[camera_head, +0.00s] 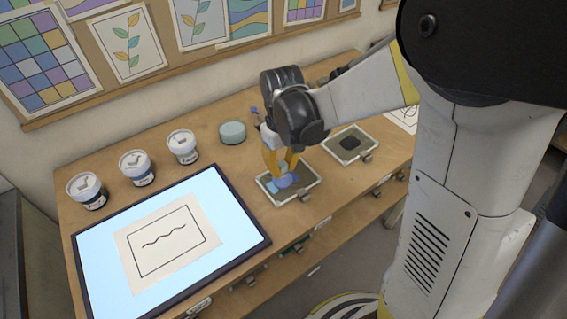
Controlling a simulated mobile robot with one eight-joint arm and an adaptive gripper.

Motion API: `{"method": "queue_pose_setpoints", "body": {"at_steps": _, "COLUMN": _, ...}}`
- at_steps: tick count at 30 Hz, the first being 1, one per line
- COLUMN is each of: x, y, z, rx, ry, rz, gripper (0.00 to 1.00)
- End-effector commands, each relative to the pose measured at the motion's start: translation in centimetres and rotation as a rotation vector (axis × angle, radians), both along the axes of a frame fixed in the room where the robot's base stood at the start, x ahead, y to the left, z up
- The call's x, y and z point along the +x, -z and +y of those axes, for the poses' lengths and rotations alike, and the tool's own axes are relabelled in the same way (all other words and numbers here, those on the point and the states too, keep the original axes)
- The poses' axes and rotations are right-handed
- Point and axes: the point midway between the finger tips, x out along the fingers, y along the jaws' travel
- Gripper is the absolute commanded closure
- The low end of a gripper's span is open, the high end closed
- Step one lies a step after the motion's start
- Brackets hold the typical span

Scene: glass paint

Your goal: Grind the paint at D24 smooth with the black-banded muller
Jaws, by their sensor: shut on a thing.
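My gripper (282,164), with yellow fingers, points down over the nearer small grinding slab (304,192). It is shut on a small glassy, bluish thing (288,181), apparently a muller. The fingers hide much of it, and I cannot make out a black band. The held thing is at or just above blue paint (272,187) on the slab; I cannot tell whether it touches. I cannot read a D24 label at this size.
A second slab (370,145) with dark paint lies to the right. Several lidded jars (137,167) and a round green-grey container (232,132) stand to the left. A lit panel (215,187) with a wavy-line drawing fills the front left. Bare wood lies behind the jars.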

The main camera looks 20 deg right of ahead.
Motion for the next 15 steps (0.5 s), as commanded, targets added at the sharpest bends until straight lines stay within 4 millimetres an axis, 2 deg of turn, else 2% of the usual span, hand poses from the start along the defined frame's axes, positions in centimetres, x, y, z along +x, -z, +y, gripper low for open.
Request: {"method": "queue_pose_setpoints", "body": {"at_steps": 15, "x": -1.4, "y": 0.0, "z": -1.4, "rx": 0.000, "ry": 0.001, "rz": 0.001, "gripper": 1.00}}
